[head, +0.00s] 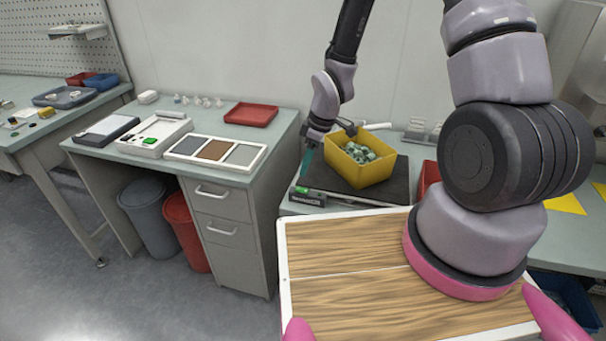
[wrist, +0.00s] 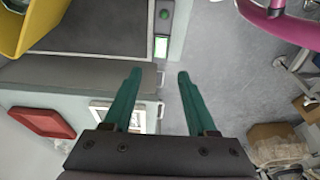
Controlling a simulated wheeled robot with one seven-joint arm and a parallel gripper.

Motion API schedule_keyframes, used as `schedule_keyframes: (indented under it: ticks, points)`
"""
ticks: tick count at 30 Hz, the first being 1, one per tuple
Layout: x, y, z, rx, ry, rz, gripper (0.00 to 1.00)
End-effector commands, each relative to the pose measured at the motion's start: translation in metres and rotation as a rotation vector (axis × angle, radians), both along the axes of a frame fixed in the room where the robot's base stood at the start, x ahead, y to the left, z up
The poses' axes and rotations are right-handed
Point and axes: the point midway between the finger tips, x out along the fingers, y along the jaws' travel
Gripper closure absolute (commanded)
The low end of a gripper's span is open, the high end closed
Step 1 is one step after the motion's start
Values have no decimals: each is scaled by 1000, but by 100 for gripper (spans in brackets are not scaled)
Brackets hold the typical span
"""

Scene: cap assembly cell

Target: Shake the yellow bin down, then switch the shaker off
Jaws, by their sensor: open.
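The yellow bin (head: 346,172) stands upright on the dark plate of the shaker (head: 398,184), holding a heap of small grey-green metal parts. The bin's corner shows at the top left of the wrist view (wrist: 20,28). The shaker's front panel (head: 308,197) carries a green button (wrist: 164,14) and a green-lit window (wrist: 160,47). My gripper (head: 306,168) hangs just left of the bin, near the panel. In the wrist view its teal fingers (wrist: 159,75) are spread with nothing between them, and the panel lies beyond the tips. Whether the plate is moving cannot be told.
Left of the shaker, a bench holds a red tray (head: 251,114), a three-panel sample board (head: 215,152) and a white device (head: 155,135). Another red container (head: 428,176) sits right of the shaker. Grey (head: 147,212) and red (head: 186,232) waste bins stand under the bench.

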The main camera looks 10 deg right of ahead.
Motion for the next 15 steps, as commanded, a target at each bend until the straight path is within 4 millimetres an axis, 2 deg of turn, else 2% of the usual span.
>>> schedule_keyframes:
  ticks: [1,6,15]
  points:
    - [0,-2,8,0,-2,-2,43]
    - [-2,-6,22,0,0,-2,43]
    - [-3,-6,24,0,2,-1,43]
